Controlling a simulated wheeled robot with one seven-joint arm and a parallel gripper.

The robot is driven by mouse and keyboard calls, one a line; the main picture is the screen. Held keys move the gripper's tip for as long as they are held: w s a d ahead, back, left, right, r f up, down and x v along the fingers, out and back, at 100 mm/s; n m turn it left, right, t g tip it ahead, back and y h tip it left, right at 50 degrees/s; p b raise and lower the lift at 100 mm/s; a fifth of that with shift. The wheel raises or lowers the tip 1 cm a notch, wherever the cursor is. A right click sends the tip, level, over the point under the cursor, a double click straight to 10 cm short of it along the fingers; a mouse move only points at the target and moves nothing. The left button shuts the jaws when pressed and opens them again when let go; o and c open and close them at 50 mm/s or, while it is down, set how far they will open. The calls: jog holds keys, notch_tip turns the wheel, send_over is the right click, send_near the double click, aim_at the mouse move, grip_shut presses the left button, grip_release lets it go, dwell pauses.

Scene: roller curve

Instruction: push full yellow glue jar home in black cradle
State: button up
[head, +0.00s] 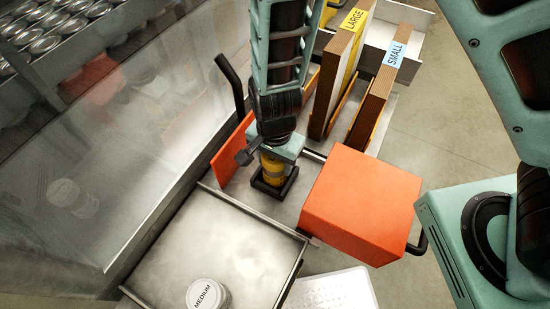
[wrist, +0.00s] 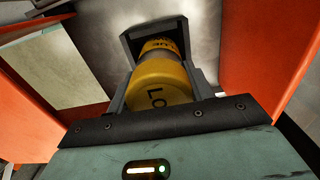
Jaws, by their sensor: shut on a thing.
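The yellow jar (head: 272,166) stands in the black cradle (head: 274,188) on the metal surface between two orange blocks. In the wrist view the jar (wrist: 163,82) shows its yellow lid end with part of a dark label, and the black cradle (wrist: 128,43) frames its far end. My gripper (head: 268,158) is shut on the jar from above; the jar is between the fingers. The jar's lower end is hidden by the cradle wall, so I cannot tell whether it is fully seated.
An orange box (head: 362,205) stands close on the right, and an orange panel (head: 232,158) on the left. Boxes labelled LARGE (head: 345,70) and SMALL (head: 380,95) stand behind. A metal tray (head: 215,245) with a round MEDIUM lid (head: 208,295) lies in front. A clear panel (head: 110,150) runs along the left.

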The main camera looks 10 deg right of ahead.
jog(key=shift+f+b, duration=0.3)
jog(key=shift+f, duration=0.25)
dwell(0.6)
jog(key=o, duration=1.7)
jog(key=shift+r, duration=0.1)
jog(key=shift+r+p, duration=4.4)
jog(key=shift+r, duration=0.05)
